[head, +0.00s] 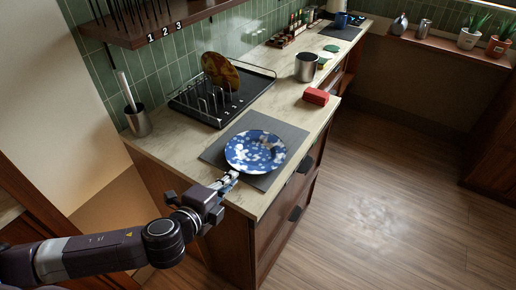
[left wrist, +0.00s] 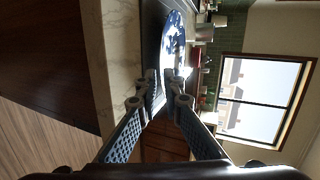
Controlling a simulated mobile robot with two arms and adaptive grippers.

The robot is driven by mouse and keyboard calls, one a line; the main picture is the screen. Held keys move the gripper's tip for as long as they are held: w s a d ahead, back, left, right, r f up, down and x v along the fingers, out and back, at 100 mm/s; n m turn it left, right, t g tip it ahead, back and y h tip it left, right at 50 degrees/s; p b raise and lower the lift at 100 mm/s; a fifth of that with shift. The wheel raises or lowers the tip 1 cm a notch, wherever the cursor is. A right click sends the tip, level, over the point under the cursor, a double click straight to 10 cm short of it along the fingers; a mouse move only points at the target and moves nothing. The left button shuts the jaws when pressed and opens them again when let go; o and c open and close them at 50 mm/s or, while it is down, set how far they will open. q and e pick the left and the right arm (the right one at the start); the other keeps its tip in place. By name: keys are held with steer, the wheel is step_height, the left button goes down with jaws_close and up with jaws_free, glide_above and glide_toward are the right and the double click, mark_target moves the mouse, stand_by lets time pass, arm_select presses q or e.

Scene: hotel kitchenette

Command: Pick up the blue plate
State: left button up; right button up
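The blue plate (head: 255,152) with white blotches sits over a dark grey mat (head: 289,137) near the front edge of the counter. It also shows in the left wrist view (left wrist: 173,38), edge-on beyond the fingertips. My left gripper (head: 231,178) is at the plate's near left rim. In the left wrist view its fingertips (left wrist: 163,84) are close together, with the rim between them, so it looks shut on the plate. I cannot tell whether the plate touches the mat all round. My right gripper is not in view.
A black dish rack (head: 205,112) holding a brown plate (head: 221,72) stands behind the mat. A red block (head: 316,96) and a metal canister (head: 307,67) are farther along the counter. A utensil holder (head: 138,121) stands left. Open floor lies right.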

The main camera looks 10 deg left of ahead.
mark_target(239, 170)
arm_select(q)
steer(key=shift+r+p+x, duration=0.2)
steer(key=shift+p+x, duration=0.4)
steer(key=shift+x, duration=0.5)
steer(key=x, duration=0.3)
steer(key=shift+w+f+p, duration=0.2)
steer(key=shift+p, duration=0.1)
steer(key=shift+w, duration=0.1)
steer(key=shift+f, duration=0.1)
steer(key=shift+c, duration=0.4)
jaws_close()
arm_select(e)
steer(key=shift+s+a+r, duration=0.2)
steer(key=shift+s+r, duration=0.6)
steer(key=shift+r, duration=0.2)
